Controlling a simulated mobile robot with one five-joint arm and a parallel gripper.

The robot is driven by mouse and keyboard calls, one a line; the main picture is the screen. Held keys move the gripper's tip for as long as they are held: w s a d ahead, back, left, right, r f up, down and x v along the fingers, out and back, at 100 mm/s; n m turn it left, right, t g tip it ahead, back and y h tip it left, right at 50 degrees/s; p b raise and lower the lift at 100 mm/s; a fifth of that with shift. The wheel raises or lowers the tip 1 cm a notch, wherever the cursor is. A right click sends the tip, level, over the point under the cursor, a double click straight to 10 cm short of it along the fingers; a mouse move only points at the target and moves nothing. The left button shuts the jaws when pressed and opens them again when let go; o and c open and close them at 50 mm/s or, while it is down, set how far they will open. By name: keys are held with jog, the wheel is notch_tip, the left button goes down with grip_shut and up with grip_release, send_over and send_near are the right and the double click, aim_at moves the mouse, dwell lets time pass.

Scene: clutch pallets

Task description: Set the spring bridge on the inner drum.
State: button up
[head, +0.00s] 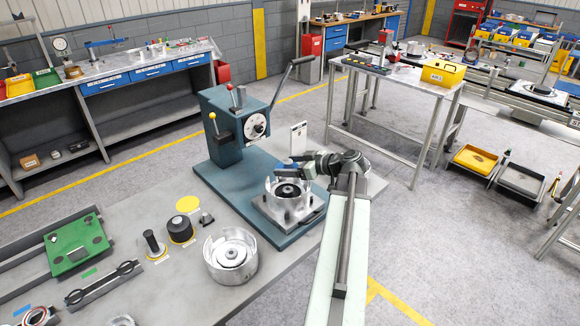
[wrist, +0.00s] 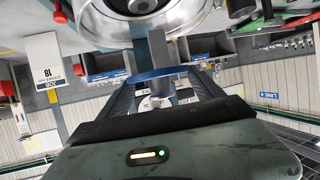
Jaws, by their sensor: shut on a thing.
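My gripper (head: 300,161) reaches in from the right, above the round metal housing (head: 272,190) on the press base. In the wrist view my gripper (wrist: 163,88) is shut on a part with a curved blue edge and a grey upright block, seemingly the spring bridge (wrist: 157,48). In the head view only a small blue bit of the bridge (head: 288,162) shows; the fingers hide the rest. The inner drum (head: 288,190) looks like a dark ringed disc inside the housing, below the gripper. Its dark centre (wrist: 142,5) shows at the wrist view's top edge. The bridge appears apart from it.
A teal lever press (head: 232,125) stands close behind and left of the gripper. An open metal drum (head: 230,256), a black knob part (head: 180,228) and a green fixture (head: 76,245) stand on the bench to the left. A white card (head: 298,137) stands behind the housing.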

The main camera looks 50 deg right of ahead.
jog(key=shift+f+b, duration=2.2)
jog(key=shift+f, duration=0.4)
jog(key=shift+f, duration=0.2)
jog(key=o, duration=1.9)
notch_tip(320, 180, up, 9)
jog(key=p, duration=0.9)
jog(key=shift+r, duration=0.1)
